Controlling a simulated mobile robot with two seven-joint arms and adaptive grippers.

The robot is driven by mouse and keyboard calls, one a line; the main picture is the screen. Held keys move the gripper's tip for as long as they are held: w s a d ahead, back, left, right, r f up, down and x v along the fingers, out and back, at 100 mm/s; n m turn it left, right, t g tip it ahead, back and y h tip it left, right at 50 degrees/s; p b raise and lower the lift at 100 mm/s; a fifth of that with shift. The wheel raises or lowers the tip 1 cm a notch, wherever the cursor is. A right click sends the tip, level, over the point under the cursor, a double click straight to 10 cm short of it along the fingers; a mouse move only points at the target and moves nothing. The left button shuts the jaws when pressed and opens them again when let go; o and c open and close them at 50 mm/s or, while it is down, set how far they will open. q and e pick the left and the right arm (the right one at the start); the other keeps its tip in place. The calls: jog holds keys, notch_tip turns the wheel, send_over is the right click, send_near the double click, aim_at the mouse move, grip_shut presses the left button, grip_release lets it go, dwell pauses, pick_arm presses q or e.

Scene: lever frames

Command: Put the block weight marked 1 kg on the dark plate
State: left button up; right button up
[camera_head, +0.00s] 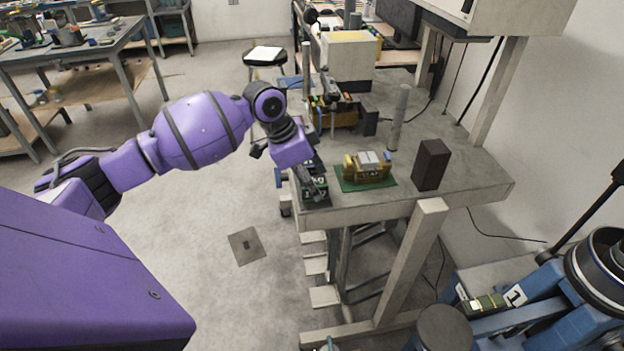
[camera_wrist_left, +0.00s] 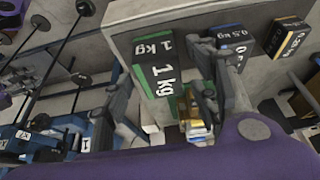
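The 1 kg block (camera_head: 316,189) is black and green and stands at the left front corner of the grey table. In the left wrist view the 1 kg block (camera_wrist_left: 157,65) shows its mark on two faces. My left gripper (camera_head: 308,178) is down over it, partly hiding it. In the wrist view the gripper's fingers (camera_wrist_left: 165,92) are apart, one to each side of the block; contact cannot be told. A dark round disc (camera_head: 443,328) shows at the bottom; I cannot tell if it is the dark plate. My right gripper is not in view.
A 0.5 kg block (camera_wrist_left: 232,38) and a 0.25 kg block (camera_wrist_left: 290,38) stand near. On the table are a yellowish device (camera_head: 367,170) on a green mat (camera_head: 350,185), a dark upright block (camera_head: 431,165) and a grey post (camera_head: 399,118). A blue frame (camera_head: 540,312) marked 1 stands lower right.

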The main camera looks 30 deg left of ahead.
pick_arm(q)
jog(key=v, duration=1.2)
jog(key=shift+r, duration=0.15)
jog(key=shift+w, duration=0.1)
